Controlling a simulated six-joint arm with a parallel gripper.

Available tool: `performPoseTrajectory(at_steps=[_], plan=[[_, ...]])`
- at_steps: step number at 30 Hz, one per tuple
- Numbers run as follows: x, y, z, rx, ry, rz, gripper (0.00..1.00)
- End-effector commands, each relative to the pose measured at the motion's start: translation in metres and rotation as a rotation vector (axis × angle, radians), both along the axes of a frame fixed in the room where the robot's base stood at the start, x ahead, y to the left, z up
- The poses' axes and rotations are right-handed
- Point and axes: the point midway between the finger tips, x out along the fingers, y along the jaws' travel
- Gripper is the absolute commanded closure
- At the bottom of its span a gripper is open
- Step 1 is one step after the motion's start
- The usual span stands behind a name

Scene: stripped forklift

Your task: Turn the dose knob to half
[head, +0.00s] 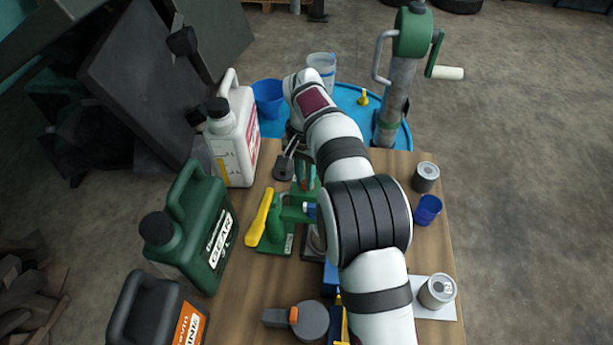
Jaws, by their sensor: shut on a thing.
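A green bench device (276,232) with a yellow lever (260,217) stands on the wooden table. My gripper (288,160) points down beside the top of this upright part, at the far side of the table. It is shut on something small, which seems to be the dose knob. The knob's face and its setting are hidden by the fingers and arm.
A white jug (232,135), a green gear-oil can (196,230) and a black can (155,312) line the left edge. Tins (425,177) and a blue cup (427,210) stand at right. A blue drum (350,98) with a crank pump (398,85) is beyond.

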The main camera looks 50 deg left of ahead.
Motion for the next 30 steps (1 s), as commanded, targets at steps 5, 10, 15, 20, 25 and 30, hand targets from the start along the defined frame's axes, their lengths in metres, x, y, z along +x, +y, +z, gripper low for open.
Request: performPoseTrajectory(at_steps=[5, 10, 15, 20, 25, 30], plan=[[-0.001, 0.002, 0.0004, 0.001, 0.001, -0.142, 1.0], [-0.0012, 0.0035, 0.0005, 0.001, 0.0, -0.252, 1.0], [-0.001, 0.0048, 0.0008, 0.002, 0.0, -0.329, 1.0], [-0.001, 0.0053, 0.0008, 0.002, 0.0, -0.374, 1.0], [-0.001, 0.0055, 0.0008, 0.001, -0.001, -0.394, 1.0], [-0.0009, 0.0056, 0.0008, 0.002, 0.0, -0.399, 1.0]])
